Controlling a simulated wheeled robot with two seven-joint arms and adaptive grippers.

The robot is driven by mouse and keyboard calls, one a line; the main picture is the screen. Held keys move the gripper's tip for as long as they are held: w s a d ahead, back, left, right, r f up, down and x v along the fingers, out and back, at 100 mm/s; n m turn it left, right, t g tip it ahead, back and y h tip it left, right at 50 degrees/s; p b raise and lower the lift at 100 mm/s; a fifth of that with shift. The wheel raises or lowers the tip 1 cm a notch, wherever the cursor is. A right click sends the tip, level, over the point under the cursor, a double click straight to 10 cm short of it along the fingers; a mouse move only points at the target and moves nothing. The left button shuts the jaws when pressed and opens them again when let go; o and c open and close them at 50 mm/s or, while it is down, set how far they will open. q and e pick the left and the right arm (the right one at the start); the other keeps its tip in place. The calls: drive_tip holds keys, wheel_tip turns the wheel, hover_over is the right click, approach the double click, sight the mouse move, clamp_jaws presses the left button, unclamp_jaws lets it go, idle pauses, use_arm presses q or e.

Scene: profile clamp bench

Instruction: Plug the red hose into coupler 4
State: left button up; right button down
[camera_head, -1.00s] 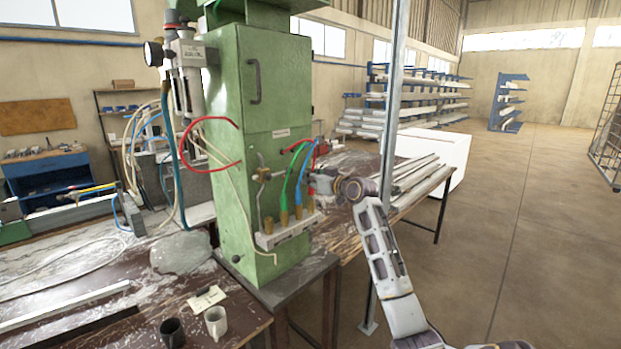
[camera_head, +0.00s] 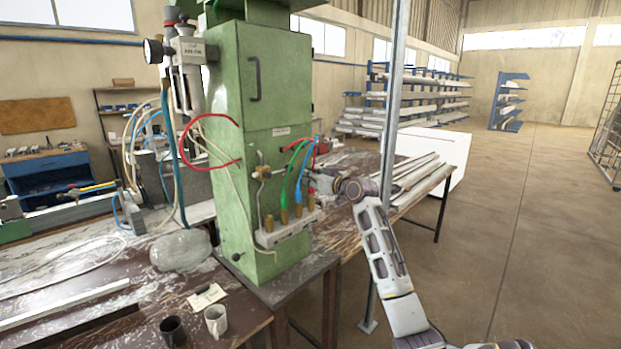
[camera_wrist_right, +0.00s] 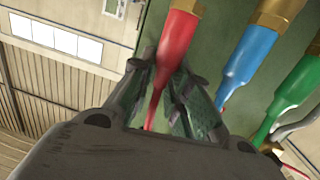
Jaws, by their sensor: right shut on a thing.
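The red hose (camera_head: 314,154) loops down from the green cabinet to the rightmost coupler (camera_head: 311,203) on the pale block (camera_head: 287,234). My right gripper (camera_head: 313,176) is shut on the red hose just above that coupler. In the right wrist view, the fingers (camera_wrist_right: 172,84) are on either side of the hose's thin part, and its thick red end (camera_wrist_right: 178,38) meets a brass piece (camera_wrist_right: 187,6) at the frame's top edge. I cannot tell whether it is fully seated. My left gripper is not in view.
The blue hose (camera_head: 301,178) and green hose (camera_head: 287,177) stand in neighbouring brass couplers, close beside the red one. The green cabinet (camera_head: 240,200) is right behind them. A grey post (camera_head: 391,110) rises near my right arm.

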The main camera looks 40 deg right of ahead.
drive_tip(key=shift+f+b, duration=0.35)
drive_tip(key=shift+f, duration=0.35)
idle(0.6)
drive_tip(key=c, duration=1.3)
unclamp_jaws()
drive_tip(key=shift+s+r, duration=0.1)
drive_tip(key=shift+s, duration=0.2)
drive_tip(key=shift+s+a+r+b, duration=0.15)
drive_tip(key=shift+s+b, duration=0.3)
drive_tip(key=shift+s, duration=1.65)
drive_tip(key=shift+s+a+r+b, duration=0.15)
drive_tip(key=shift+s+b, duration=0.25)
drive_tip(key=shift+s, duration=1.65)
drive_tip(key=shift+d, duration=0.1)
